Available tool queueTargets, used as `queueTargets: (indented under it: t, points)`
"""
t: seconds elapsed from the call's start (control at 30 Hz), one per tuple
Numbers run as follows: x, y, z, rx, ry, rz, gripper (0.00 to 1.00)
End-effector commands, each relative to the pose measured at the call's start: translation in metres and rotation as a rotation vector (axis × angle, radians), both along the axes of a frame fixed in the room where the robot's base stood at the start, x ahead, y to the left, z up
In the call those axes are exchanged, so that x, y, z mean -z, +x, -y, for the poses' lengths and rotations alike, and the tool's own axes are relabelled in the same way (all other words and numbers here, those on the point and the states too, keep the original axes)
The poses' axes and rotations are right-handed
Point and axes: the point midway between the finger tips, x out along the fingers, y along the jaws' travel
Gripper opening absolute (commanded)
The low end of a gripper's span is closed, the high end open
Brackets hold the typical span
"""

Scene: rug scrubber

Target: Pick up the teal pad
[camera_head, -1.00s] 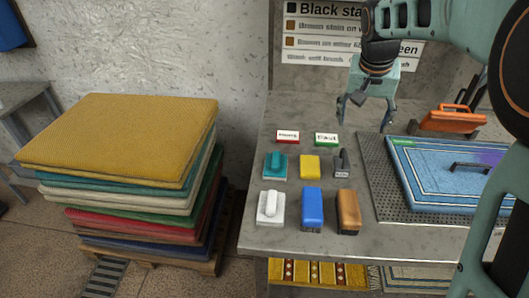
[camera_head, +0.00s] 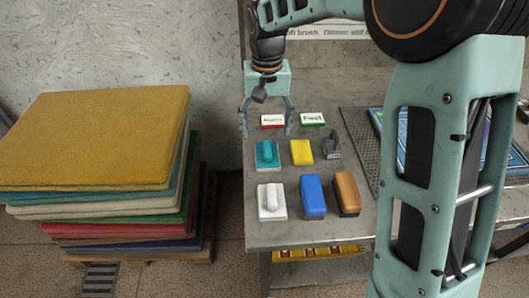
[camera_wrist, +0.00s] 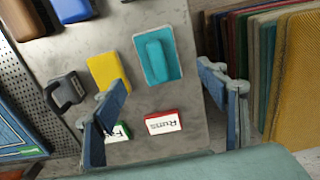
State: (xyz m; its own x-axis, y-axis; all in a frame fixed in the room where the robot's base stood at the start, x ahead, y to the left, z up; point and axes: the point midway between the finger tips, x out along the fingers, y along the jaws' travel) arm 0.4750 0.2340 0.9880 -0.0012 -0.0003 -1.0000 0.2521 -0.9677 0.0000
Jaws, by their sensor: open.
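The teal pad (camera_head: 267,155) lies on the grey table near its left edge. It has a raised teal grip on a flat base. In the wrist view the teal pad (camera_wrist: 161,58) is at upper centre, ahead of and between the fingers. My gripper (camera_head: 267,128) is open and empty, above the back of the table and behind the pad, apart from it. In the wrist view my gripper (camera_wrist: 165,100) shows its two fingers spread wide.
Beside the pad are a yellow sponge (camera_head: 301,152) and a dark grey tool (camera_head: 332,144). A white brush (camera_head: 271,201), blue brush (camera_head: 313,196) and brown brush (camera_head: 346,193) stand in front. Red (camera_head: 272,121) and green (camera_head: 312,119) label cards stand behind. Stacked rugs (camera_head: 95,140) are left.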

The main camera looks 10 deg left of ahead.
Motion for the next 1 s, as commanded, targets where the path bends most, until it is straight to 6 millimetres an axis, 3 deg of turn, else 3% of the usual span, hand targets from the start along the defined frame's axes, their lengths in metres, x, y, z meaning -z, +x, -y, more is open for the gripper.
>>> queueTargets:
  t: [0.1, 0.37, 0.6, 0.9, 1.0]
  points:
    - [0.020, 0.000, 0.000, 0.000, -0.001, -0.002, 0.67]
    - [0.041, 0.000, 0.001, 0.002, -0.001, -0.002, 0.67]
    - [0.076, 0.002, 0.002, 0.001, 0.000, -0.001, 0.67]
    - [0.083, 0.002, 0.002, 0.001, 0.001, 0.002, 0.67]
    - [0.083, 0.002, 0.002, 0.001, 0.001, 0.002, 0.58]
